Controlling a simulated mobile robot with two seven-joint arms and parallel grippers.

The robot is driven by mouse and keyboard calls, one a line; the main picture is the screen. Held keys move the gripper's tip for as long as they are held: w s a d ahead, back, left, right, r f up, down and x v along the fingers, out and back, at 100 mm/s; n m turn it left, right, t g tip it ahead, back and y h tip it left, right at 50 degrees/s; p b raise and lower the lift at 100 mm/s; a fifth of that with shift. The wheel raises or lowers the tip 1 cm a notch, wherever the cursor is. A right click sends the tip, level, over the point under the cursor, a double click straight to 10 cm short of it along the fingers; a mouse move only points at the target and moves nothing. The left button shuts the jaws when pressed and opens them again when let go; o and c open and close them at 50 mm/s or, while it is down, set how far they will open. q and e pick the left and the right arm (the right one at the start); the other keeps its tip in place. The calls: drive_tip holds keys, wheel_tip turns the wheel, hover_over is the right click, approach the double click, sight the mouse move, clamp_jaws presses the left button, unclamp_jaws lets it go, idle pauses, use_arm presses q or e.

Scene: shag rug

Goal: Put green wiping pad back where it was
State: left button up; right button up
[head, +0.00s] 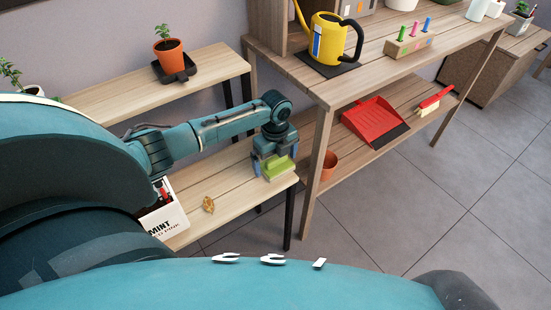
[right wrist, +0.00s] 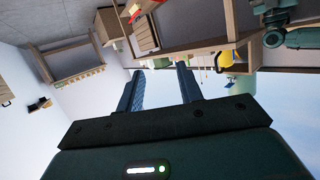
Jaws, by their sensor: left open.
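The green wiping pad (head: 279,169) is at the right end of the low wooden bench's top (head: 235,186) in the head view. My left gripper (head: 274,164) points down right over the pad, with its blue fingers apart on either side of it. The gripper hides part of the pad, and I cannot tell whether the fingers touch it. My right gripper (right wrist: 163,85) shows in the right wrist view with its two fingers apart and nothing between them, away from the pad.
A white box marked MINT (head: 165,222) and a small tan object (head: 208,204) share the bench. A potted plant (head: 168,48) stands on the shelf behind. To the right, a taller table holds a yellow watering can (head: 327,40); a red dustpan (head: 373,122) and terracotta pot (head: 329,166) sit below.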

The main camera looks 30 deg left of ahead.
sight(275, 157)
use_arm(q)
wheel_tip(275, 157, up, 8)
drive_tip(key=shift+f+p, duration=0.25)
drive_tip(key=shift+p, duration=0.75)
drive_tip(key=s+d+f+n+t+h, duration=0.2)
drive_tip(key=s+d+n, duration=0.15)
drive_tip(key=d, duration=0.55)
drive_tip(key=s+d+f+n+t+h, duration=0.25)
drive_tip(key=s+d, duration=0.25)
drive_tip(key=d, duration=0.3)
drive_tip(key=s+r+n+t, duration=0.9)
drive_tip(key=s+r+n, duration=0.2)
drive_tip(key=n, duration=0.3)
drive_tip(key=shift+s+a+r+p, duration=0.15)
drive_tip(key=shift+a+r+p, duration=0.25)
drive_tip(key=shift+r, duration=0.3)
use_arm(e)
drive_tip(key=shift+r, duration=0.45)
